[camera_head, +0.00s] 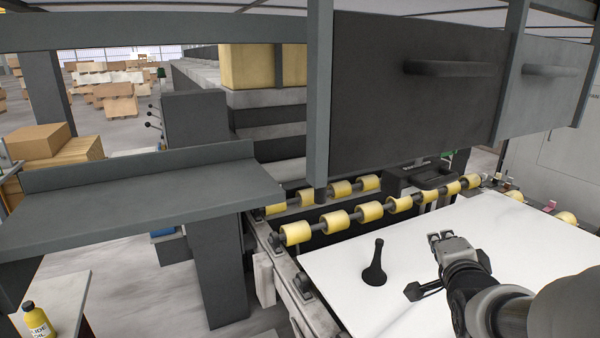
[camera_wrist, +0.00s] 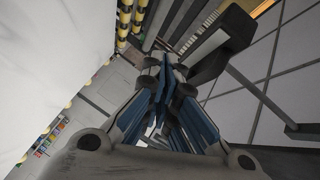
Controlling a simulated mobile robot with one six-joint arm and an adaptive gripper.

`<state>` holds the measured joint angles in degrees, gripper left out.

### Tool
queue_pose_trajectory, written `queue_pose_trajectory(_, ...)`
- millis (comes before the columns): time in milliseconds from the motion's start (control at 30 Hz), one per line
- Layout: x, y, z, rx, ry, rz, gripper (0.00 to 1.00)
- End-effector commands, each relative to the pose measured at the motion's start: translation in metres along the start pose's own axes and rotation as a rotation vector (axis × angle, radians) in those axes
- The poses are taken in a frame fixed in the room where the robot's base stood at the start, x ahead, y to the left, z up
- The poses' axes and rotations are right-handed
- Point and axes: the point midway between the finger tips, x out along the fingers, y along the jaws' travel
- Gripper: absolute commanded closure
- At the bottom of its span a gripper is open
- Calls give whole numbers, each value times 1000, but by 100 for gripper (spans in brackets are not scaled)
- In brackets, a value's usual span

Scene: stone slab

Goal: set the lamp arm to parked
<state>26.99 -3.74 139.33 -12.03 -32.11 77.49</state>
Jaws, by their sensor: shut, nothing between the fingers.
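My gripper (camera_head: 440,238) is above the white slab (camera_head: 345,250), at its right middle in the head view. Its fingers are closed together with nothing visible between them. In the wrist view the closed blue-sided fingers (camera_wrist: 160,75) fill the middle. No part shows clearly as the lamp arm. A dark piece with a broad round foot and a slim neck (camera_head: 376,262) stands on the slab, left of my gripper and apart from it. A dark boxy part on bars (camera_wrist: 222,45) shows beyond the fingers in the wrist view; I cannot tell what it is.
Yellow rollers (camera_head: 370,211) run along the slab's far edge. A large dark cabinet with a handle (camera_head: 450,68) hangs above the far side. A grey shelf (camera_head: 140,200) stands at left, and a yellow bottle (camera_head: 38,320) at lower left. The slab's front left is clear.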

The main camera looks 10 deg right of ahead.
Motion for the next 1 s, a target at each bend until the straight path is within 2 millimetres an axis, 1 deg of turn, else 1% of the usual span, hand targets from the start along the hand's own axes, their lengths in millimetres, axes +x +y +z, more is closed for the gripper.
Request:
queue_pose_trajectory(33,6,-4,-12,64,20,-32,100)
queue_pose_trajectory(100,12,-8,-25,150,40,-85,100)
queue_pose_trajectory(200,17,-14,-40,248,56,-150,100)
queue_pose_trajectory(300,19,-17,-49,317,64,-197,100)
queue_pose_trajectory(467,20,-20,-56,367,66,-234,100)
queue_pose_trajectory(833,21,-20,-56,371,66,-238,100)
queue_pose_trajectory(933,28,-22,-57,370,65,-237,100)
queue_pose_trajectory(1000,36,-24,-57,370,64,-238,100)
